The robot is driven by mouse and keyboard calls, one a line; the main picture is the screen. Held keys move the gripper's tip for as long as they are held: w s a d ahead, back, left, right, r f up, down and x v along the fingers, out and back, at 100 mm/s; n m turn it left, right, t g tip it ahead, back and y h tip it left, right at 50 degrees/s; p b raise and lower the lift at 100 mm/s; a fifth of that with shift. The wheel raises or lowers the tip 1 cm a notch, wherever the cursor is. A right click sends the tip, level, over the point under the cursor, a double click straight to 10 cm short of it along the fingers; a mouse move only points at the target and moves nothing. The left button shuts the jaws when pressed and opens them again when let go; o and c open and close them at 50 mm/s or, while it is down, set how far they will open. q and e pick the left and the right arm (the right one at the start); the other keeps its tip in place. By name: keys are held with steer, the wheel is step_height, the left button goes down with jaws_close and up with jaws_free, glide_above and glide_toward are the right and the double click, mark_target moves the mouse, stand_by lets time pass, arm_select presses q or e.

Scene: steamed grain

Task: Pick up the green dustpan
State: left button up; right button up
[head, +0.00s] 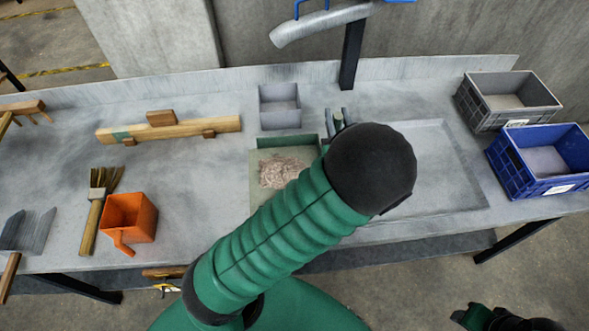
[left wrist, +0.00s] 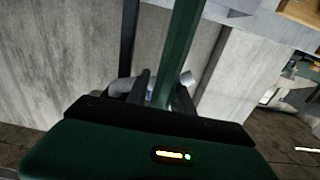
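The green dustpan (head: 263,195) is in the middle of the head view, with a heap of pale grain (head: 284,171) in it. My left arm covers its right part. My left gripper (head: 338,117) shows beyond the dustpan's far right corner. In the left wrist view, a long green piece of the dustpan (left wrist: 183,45) runs between the two dark fingers (left wrist: 164,92), which are close on both sides of it. My left gripper looks shut on it. My right gripper (head: 480,318) is only partly seen at the bottom right edge; its fingers are unclear.
A small grey bin (head: 280,118) stands just behind the dustpan. A grey crate (head: 483,117) and a blue crate (head: 513,170) stand at the right. A wooden tool (head: 180,130), a brush (head: 90,225) and an orange scoop (head: 128,216) lie left. A black post (head: 351,55) rises behind.

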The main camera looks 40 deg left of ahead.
arm_select(q)
steer(key=shift+w+d+f, duration=0.1)
steer(key=shift+w+d, duration=0.05)
steer(key=shift+w, duration=0.05)
steer(key=shift+c, duration=1.2)
steer(key=shift+w+a+f, duration=0.15)
steer(key=shift+a+f, duration=0.05)
steer(key=shift+a, duration=0.05)
steer(key=shift+c, duration=1.1)
steer(key=a, duration=0.3)
steer(key=shift+s+a+f+g, duration=0.25)
steer(key=shift+s+f+g, duration=0.05)
steer(key=shift+f, duration=0.1)
jaws_close()
steer(key=shift+w+d+r, duration=0.15)
steer(key=shift+d, duration=1.05)
steer(key=shift+a, duration=0.5)
arm_select(e)
steer(key=shift+w+a, duration=0.15)
steer(key=shift+a, duration=0.55)
